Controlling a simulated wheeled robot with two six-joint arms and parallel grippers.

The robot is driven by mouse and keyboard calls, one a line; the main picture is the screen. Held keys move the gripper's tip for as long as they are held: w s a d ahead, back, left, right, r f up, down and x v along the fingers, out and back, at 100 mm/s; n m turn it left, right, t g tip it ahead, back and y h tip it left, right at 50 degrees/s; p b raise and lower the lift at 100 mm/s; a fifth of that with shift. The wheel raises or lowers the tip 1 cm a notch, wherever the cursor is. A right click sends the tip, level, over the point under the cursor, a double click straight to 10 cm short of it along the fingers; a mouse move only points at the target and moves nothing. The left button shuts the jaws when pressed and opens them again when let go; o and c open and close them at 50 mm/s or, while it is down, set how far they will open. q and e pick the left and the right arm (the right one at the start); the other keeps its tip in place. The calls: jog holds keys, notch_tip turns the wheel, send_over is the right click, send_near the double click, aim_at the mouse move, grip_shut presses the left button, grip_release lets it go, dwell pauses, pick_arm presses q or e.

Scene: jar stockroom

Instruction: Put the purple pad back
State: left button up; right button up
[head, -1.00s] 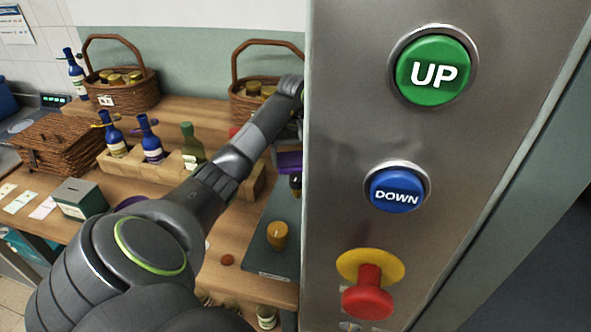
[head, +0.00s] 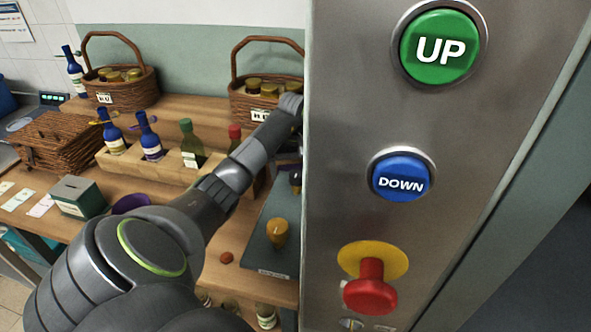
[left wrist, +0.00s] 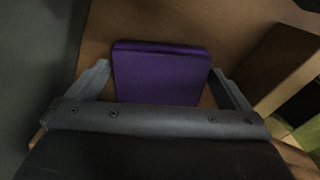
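The purple pad (left wrist: 160,75) lies between the two fingers of my left gripper (left wrist: 160,70) in the left wrist view. The fingertips meet its two side edges, and its near end is hidden behind the gripper body. A brown surface shows beyond it. In the head view the forearm passes behind the metal button panel (head: 330,215), so gripper and pad are hidden there. My right gripper is in neither view.
The panel fills the right side. Blue bottles (head: 150,140) and a green bottle (head: 191,145) stand in a wooden rack. Wicker baskets (head: 120,85) hold jars behind. An amber jar (head: 277,232) stands on a dark mat (head: 262,256). A purple round thing (head: 130,203) is partly behind my arm.

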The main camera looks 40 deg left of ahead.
pick_arm(q)
jog(key=shift+r, duration=0.2)
jog(key=shift+r, duration=0.15)
notch_tip(320, 180, up, 2)
jog(key=shift+r, duration=0.2)
notch_tip(320, 180, up, 9)
jog(key=p, duration=0.8)
jog(key=shift+r, duration=0.15)
